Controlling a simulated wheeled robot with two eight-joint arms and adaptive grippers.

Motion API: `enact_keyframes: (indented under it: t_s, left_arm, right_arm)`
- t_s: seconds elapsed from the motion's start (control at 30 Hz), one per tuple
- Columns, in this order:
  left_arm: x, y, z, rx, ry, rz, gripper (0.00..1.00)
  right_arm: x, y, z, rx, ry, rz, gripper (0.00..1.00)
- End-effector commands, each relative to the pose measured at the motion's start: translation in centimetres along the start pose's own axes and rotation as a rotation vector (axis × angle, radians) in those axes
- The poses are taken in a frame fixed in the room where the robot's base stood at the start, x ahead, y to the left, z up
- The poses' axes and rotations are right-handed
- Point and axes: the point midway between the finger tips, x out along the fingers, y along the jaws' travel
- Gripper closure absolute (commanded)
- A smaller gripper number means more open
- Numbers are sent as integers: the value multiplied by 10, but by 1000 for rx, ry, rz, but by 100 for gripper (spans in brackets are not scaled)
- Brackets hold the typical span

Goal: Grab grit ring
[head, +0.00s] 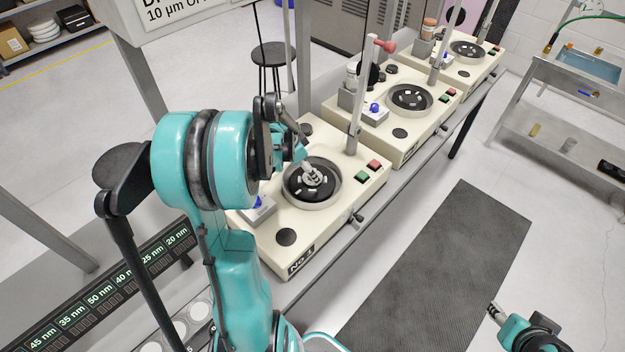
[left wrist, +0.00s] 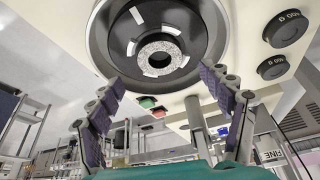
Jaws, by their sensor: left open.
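A speckled grey ring (left wrist: 160,58) lies at the centre of a black plate with white segments (left wrist: 195,22) in the left wrist view. I cannot be sure it is the grit ring. My right gripper (head: 496,310) is at the lower right, away from the machines.
The nearest cream machine (head: 335,212), labelled NO 1, has an upright post (head: 358,100), a black disc (head: 286,237), and green and red buttons beside the dish. Two similar machines (head: 420,120) stand behind in a row. A dark floor mat (head: 440,265) lies in the clear aisle.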

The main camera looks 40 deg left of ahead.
Motion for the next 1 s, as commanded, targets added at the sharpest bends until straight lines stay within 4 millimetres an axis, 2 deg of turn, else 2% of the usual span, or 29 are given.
enact_keyframes:
  t_s: [0.23, 0.33, 0.5, 0.57, 0.77, 1.0]
  left_arm:
    - [39, 0, -1, 1, 0, -1, 21]
    - [45, 0, -1, 0, 0, -1, 21]
    - [44, 1, -1, 0, 0, -1, 21]
    - [44, 1, -1, 0, 0, -1, 34]
    - [44, 0, -1, 0, 0, -1, 87]
    - [44, 1, -2, 0, 0, -1, 87]
  right_arm:
    - [11, 0, 8, 0, 0, 0, 55]
    - [12, 0, 8, 0, 0, 0, 55]
    - [11, 0, 8, 0, 0, 0, 55]
    - [11, 0, 8, 0, 0, 0, 55]
    - [11, 0, 8, 0, 0, 0, 55]
    - [11, 0, 8, 0, 0, 0, 55]
